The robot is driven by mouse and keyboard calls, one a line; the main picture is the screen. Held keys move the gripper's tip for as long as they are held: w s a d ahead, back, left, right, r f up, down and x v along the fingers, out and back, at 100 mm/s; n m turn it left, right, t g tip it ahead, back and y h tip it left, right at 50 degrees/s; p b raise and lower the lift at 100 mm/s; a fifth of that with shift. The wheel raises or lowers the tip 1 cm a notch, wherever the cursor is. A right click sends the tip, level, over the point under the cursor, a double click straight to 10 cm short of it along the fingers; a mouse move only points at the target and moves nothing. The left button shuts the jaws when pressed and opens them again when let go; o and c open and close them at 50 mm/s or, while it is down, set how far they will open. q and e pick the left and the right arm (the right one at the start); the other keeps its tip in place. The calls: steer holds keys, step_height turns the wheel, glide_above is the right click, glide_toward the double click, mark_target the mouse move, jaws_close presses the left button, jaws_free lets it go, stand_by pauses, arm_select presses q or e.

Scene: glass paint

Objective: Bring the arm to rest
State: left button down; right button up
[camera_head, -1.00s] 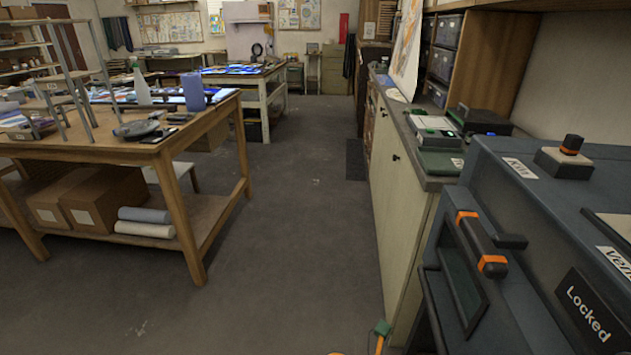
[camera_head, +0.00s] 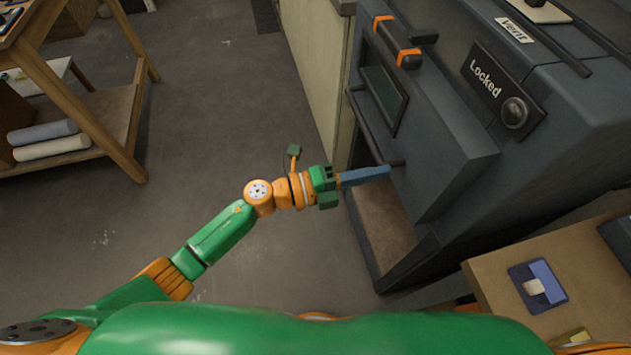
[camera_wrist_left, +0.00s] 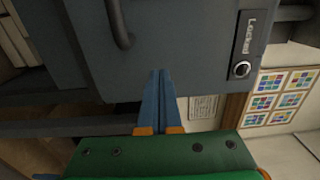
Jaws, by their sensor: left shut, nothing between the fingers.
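My left arm comes in from the lower left in the head view, green and orange. Its gripper (camera_head: 386,171) has blue fingers that are shut and empty. The fingertips are in front of the dark grey kiln (camera_head: 450,130), by its lower bar; I cannot tell whether they touch. In the left wrist view the shut fingers (camera_wrist_left: 160,75) point at the kiln's front (camera_wrist_left: 185,40), beside a dark curved handle (camera_wrist_left: 118,25). The "Locked" sign (camera_head: 488,80) and its round knob (camera_head: 514,112) show on the kiln. My right gripper is not in view.
A wooden worktable (camera_head: 110,140) with rolled cloths (camera_head: 48,143) on its shelf stands at the left. A wooden table (camera_head: 500,285) with a blue item (camera_head: 538,286) is at the lower right. Pale cabinets (camera_head: 315,60) stand beyond the kiln. The grey floor (camera_head: 215,90) between is clear.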

arm_select(q)
steer(key=b+v, duration=0.2)
steer(key=v, duration=0.6)
steer(key=w+a+f+n+t+y, duration=0.7)
steer(key=a+f+n+t, duration=0.15)
steer(key=f+n, duration=0.5)
steer(key=s+a+f+n+g+y, duration=0.2)
steer(key=s+a+f+n+y, duration=0.15)
steer(key=f, duration=0.35)
steer(key=s+a+f+n+g+y, duration=0.1)
steer(key=s+a+f+n+y, duration=0.1)
steer(key=a+f+n+y, duration=0.4)
steer(key=s+f+n+g, duration=0.2)
steer(key=s+f, duration=0.3)
steer(key=s, duration=0.4)
steer(key=s+a+f+n+g, duration=0.1)
steer(key=s+f+n+g, duration=0.2)
steer(key=s, duration=0.7)
steer(key=s+a+f+n+g, duration=0.1)
steer(key=s+f+n+g, duration=0.1)
steer(key=s+f+g, duration=0.2)
steer(key=s+f+y, duration=0.1)
steer(key=s+f, duration=0.2)
steer(key=s, duration=0.2)
steer(key=shift+s+a+f, duration=0.2)
steer(key=shift+s+f, duration=0.05)
steer(key=shift+s, duration=0.15)
